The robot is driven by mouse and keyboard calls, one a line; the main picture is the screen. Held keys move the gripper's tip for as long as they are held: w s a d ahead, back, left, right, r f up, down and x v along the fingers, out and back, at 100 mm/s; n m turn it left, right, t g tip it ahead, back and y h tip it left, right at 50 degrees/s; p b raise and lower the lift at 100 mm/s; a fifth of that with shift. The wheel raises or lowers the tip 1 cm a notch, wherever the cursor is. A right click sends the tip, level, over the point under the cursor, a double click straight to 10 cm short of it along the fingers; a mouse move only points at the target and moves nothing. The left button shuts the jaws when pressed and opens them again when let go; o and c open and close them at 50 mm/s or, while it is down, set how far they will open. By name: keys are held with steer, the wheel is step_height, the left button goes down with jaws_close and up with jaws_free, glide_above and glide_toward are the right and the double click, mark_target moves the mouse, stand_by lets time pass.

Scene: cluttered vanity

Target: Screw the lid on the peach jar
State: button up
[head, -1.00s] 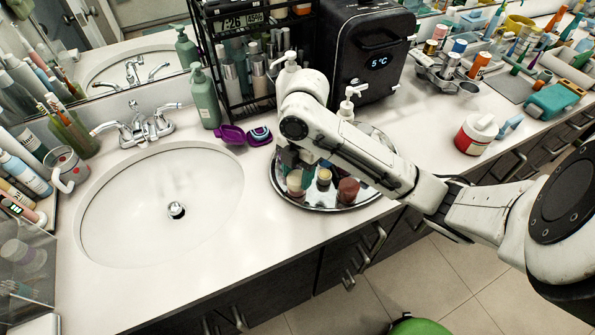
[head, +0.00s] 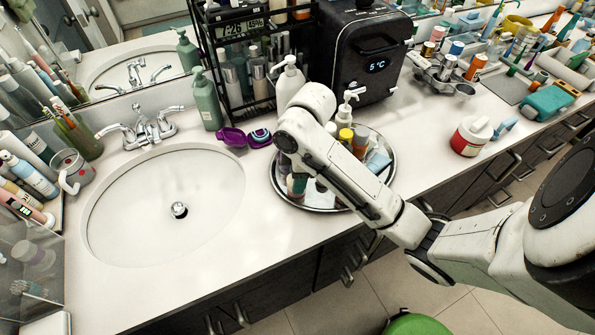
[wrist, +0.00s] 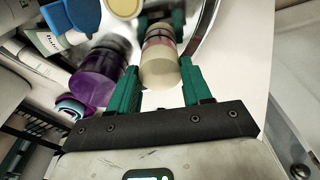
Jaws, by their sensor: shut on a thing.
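Whether the lid sits fully down on the jar I cannot tell. In the head view my arm hides most of the gripper.
A purple jar (wrist: 95,78) stands close left of my gripper in the wrist view. The sink (head: 165,205) is left of the tray. Counter in front of the sink is clear.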

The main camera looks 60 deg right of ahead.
stand_by(0.6)
steer(key=m+p, duration=0.1)
steer(key=m, duration=0.2)
steer(key=shift+a+m, duration=0.15)
steer(key=shift+m, duration=0.85)
steer(key=shift+h, duration=0.3)
steer(key=m+p, duration=0.2)
steer(key=shift+a+r+m, duration=0.1)
steer(key=shift+r+m, duration=0.1)
steer(key=shift+m, duration=0.2)
steer(key=shift+m+p, duration=0.3)
steer(key=shift+m, duration=0.2)
steer(key=shift+f+m, duration=0.25)
steer(key=shift+m, duration=0.15)
